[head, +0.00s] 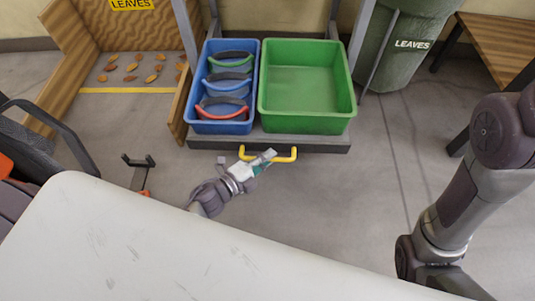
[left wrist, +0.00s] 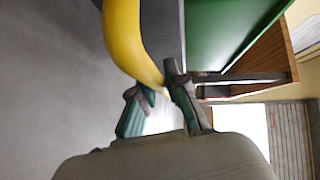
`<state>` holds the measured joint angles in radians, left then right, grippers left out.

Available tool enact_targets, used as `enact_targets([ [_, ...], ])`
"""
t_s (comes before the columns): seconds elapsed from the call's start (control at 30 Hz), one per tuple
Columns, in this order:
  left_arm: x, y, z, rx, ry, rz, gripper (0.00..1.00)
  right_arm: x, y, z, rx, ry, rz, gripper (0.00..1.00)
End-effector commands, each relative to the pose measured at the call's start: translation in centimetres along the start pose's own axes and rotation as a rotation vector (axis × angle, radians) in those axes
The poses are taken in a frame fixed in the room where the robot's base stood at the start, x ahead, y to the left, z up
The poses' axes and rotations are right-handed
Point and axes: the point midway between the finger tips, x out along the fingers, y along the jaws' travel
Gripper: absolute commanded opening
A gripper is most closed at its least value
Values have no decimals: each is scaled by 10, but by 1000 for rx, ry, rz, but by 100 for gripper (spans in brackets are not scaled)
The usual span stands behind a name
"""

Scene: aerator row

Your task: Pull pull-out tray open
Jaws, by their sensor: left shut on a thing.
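The pull-out tray (head: 200,142) is a dark flat board low in a grey frame, with a blue bin (head: 223,127) and a green bin (head: 305,122) on it. Its yellow handle (head: 287,158) sticks out at the front edge.
The blue bin holds several curved-handled items. A wooden leaf box (head: 140,90) stands at the left, a green leaves barrel (head: 412,45) and wooden bench (head: 500,45) at the right. My white base top fills the front. Floor before the tray is clear.

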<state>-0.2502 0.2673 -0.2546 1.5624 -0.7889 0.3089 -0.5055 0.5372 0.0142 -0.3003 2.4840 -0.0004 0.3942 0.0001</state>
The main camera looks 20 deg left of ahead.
Motion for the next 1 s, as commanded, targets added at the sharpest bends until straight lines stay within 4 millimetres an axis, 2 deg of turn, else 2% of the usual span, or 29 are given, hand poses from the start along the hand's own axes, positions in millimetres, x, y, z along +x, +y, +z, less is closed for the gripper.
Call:
enact_targets([
  [0.17, 0, 0, 0, 0, -1, 1, 0, 0, 0, 0, 0, 0, 0, 40],
  [0.2, 0, 0, 0, 0, -1, 1, 20, 0, 0, 0, 0, 0, 0, 40],
  [0.33, 0, 0, 0, -1, 0, 0, 39, 0, 0, 0, 0, -1, 0, 40],
  [0.6, 0, 0, 0, 0, 0, 1, 39, -1, 0, 0, -1, -4, -2, 40],
  [0.73, -8, 1, 0, -1, -1, 3, 39, -1, 0, 0, -1, -4, -2, 40],
  [0.87, -30, 2, 0, -1, 0, 4, 39, -1, 0, 0, -1, -3, -2, 40],
  [1.0, -61, 2, 0, -1, -1, 5, 39, 0, 0, 0, -1, -2, -1, 40],
])
